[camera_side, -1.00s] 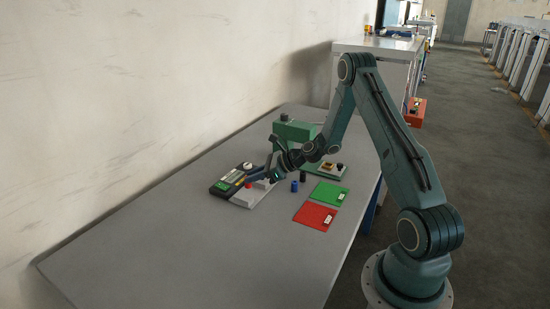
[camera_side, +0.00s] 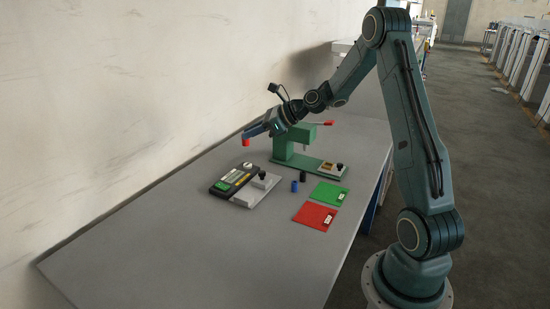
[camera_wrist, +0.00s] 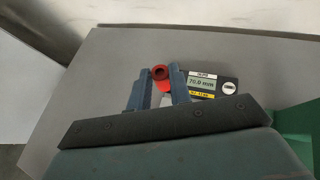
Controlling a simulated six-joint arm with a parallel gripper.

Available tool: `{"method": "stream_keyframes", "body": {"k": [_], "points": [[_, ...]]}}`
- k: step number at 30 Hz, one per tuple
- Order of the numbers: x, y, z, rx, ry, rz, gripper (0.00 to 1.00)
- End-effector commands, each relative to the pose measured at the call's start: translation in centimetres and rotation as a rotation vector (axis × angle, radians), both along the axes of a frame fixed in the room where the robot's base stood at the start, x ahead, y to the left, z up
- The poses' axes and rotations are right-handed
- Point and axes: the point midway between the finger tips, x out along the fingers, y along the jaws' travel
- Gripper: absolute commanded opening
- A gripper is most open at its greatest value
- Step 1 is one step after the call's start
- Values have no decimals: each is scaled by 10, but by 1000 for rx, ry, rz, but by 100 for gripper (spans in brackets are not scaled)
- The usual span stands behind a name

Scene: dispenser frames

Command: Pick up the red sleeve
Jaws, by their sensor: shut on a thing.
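The red sleeve (camera_side: 246,142) is held at the tip of my gripper (camera_side: 254,133), well above the table in the side view. In the wrist view the red sleeve (camera_wrist: 164,77) shows its dark round bore and sits between the two blue-grey fingers of my gripper (camera_wrist: 160,78). The fingers are shut on it. Part of its side is hidden by the fingers.
A gauge with a display (camera_side: 232,184) and a grey block lies on the table below. A green press (camera_side: 298,150) stands behind it. Blue (camera_side: 294,186) and black (camera_side: 302,176) cylinders stand near green (camera_side: 328,194) and red (camera_side: 315,216) plates. The table's front left is clear.

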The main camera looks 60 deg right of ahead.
Motion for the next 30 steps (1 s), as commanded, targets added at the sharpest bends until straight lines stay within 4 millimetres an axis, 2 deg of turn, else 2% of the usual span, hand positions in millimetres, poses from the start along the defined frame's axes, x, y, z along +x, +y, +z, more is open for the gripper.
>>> {"method": "stream_keyframes", "body": {"k": [21,26,30], "points": [[0,1,3,1,0,0,0],[3,11,3,4,1,-5,0],[7,31,2,12,5,-15,0]]}}
